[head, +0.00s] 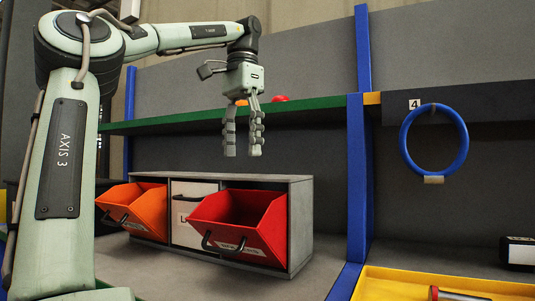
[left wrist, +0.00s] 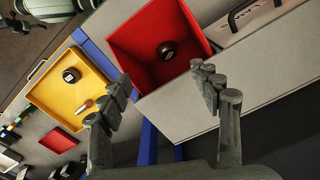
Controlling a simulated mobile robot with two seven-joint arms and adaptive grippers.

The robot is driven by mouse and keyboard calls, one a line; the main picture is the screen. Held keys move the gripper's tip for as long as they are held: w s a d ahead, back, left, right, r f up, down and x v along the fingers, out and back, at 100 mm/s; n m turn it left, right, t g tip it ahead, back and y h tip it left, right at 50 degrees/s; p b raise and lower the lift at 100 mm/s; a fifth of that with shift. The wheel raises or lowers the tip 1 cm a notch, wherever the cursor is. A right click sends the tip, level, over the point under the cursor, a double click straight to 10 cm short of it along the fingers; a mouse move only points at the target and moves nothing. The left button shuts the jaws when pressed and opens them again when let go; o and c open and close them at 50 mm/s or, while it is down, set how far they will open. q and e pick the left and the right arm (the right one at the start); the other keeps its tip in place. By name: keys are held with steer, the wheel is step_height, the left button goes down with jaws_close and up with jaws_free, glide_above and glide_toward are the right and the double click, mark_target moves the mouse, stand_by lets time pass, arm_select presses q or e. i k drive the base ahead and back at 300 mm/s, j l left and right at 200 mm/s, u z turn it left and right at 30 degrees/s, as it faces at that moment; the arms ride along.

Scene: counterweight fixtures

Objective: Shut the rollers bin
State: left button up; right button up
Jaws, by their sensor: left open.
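A low grey cabinet (head: 301,222) holds three bins. The red bin (head: 265,222) at right is tilted out and open, with a black handle and a front label too small to read. The orange bin (head: 147,206) at left is also tilted out. The white bin (head: 190,208) between them sits flush. I cannot tell which label says rollers. My left gripper (head: 243,153) is open and empty, pointing down above the cabinet. In the left wrist view, the red bin (left wrist: 133,42) holds a dark round object (left wrist: 166,51) and lies beyond my fingers (left wrist: 167,100).
A green-edged shelf (head: 310,129) runs behind my gripper, with small red and orange items. A blue post (head: 357,180) stands right of the cabinet. A yellow tray (head: 400,280) lies at lower right. A blue ring (head: 405,163) hangs at right.

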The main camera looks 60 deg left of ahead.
mark_target(244, 227)
steer(key=k+l, duration=1.25)
